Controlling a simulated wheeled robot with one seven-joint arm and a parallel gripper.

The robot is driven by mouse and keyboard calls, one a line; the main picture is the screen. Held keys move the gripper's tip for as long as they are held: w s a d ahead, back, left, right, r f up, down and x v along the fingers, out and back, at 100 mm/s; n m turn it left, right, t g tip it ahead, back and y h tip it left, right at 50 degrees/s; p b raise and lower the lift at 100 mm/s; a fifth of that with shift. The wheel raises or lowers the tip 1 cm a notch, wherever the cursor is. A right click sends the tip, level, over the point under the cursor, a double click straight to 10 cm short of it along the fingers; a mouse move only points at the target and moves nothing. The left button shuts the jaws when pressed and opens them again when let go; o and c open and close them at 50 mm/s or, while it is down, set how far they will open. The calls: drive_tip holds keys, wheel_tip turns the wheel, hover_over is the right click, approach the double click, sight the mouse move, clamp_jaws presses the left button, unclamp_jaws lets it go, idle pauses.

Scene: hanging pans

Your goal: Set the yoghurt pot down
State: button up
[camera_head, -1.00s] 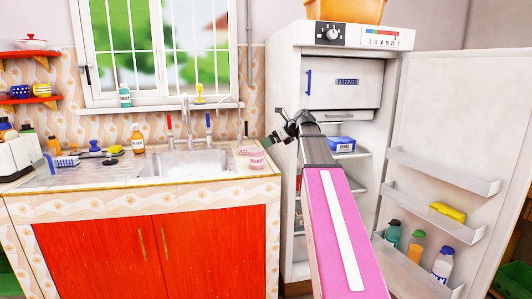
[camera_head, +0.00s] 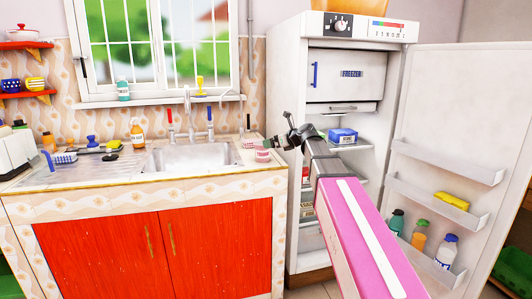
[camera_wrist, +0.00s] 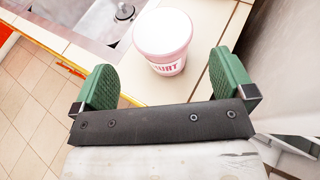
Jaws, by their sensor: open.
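The yoghurt pot (camera_head: 262,155) is pale pink with darker lettering and stands upright on the right end of the sink counter (camera_head: 266,176). In the wrist view the pot (camera_wrist: 163,42) stands on the cream tiled top, ahead of the gap between the green finger pads. My gripper (camera_wrist: 161,76) is open and empty, one pad on each side. Bare counter shows between the pads, and the pot appears clear of both. In the head view my gripper (camera_head: 267,144) is at the counter's right end, beside the pot.
The sink basin (camera_head: 193,157) lies left of the pot. The open fridge (camera_head: 345,80) stands to the right, with a blue box (camera_head: 343,136) on a shelf and bottles in its door. Red cupboard doors (camera_head: 160,252) are below the counter. Soap and brushes lie farther left.

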sight(262, 152)
drive_tip(key=x, duration=0.8)
drive_tip(key=shift+w+f, duration=0.1)
drive_tip(key=shift+w, duration=0.2)
drive_tip(key=c, duration=1.1)
drive_tip(key=shift+o, duration=0.2)
